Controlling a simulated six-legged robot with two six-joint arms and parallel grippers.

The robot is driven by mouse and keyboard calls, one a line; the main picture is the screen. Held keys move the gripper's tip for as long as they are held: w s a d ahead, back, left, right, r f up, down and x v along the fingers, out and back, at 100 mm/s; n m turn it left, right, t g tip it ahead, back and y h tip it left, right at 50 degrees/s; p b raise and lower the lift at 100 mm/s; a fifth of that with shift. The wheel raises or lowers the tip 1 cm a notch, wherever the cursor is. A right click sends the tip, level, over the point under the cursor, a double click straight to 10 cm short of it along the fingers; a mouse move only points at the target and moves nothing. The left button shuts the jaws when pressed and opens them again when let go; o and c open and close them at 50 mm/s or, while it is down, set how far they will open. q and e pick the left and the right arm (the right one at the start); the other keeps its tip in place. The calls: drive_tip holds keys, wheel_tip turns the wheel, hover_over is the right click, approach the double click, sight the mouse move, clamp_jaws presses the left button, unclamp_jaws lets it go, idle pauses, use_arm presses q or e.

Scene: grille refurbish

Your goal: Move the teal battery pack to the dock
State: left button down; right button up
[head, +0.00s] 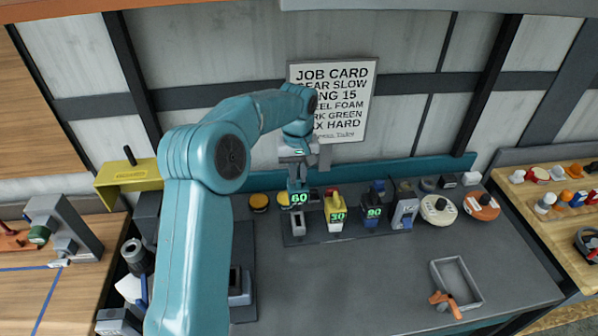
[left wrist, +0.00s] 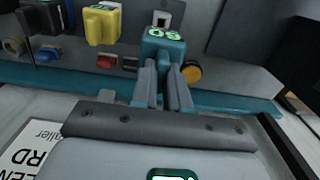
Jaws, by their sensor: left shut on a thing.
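My left gripper (head: 297,180) reaches down over the bench near the back wall. It is shut on the teal battery pack (left wrist: 163,48), whose green display reads 60; the pack also shows in the head view (head: 299,199), partly covered by the fingers. The pack is upright, just behind and above a grey block (head: 298,224) on a dark base strip (head: 320,237). I cannot tell whether pack and block touch. A yellow pack (head: 334,215) reading 30 and a dark blue pack (head: 371,212) reading 90 stand to the right. I cannot identify the dock for certain. My right gripper is out of view.
A grey charger-like device (head: 405,212) and round white (head: 438,209) and orange (head: 481,206) items stand farther right. A yellow round button (head: 259,202) is at left. An open grey tray (head: 470,288) lies front right. The bench middle is clear.

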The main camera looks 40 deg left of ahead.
sight(298, 199)
use_arm(q)
drive_tip(key=shift+a+f, duration=0.1)
drive_tip(key=shift+f, duration=0.45)
wheel_tip(298, 199, down, 3)
drive_tip(key=shift+w+r+b, duration=0.1)
drive_tip(key=shift+r+b, duration=0.05)
drive_tip(key=shift+b, duration=1.05)
drive_tip(key=shift+f+b, duration=0.4)
drive_tip(key=shift+f, duration=0.2)
drive_tip(key=shift+f+b, duration=1.4)
drive_tip(key=shift+f, duration=0.9)
drive_tip(key=c, duration=1.1)
unclamp_jaws()
drive_tip(key=shift+o, duration=0.2)
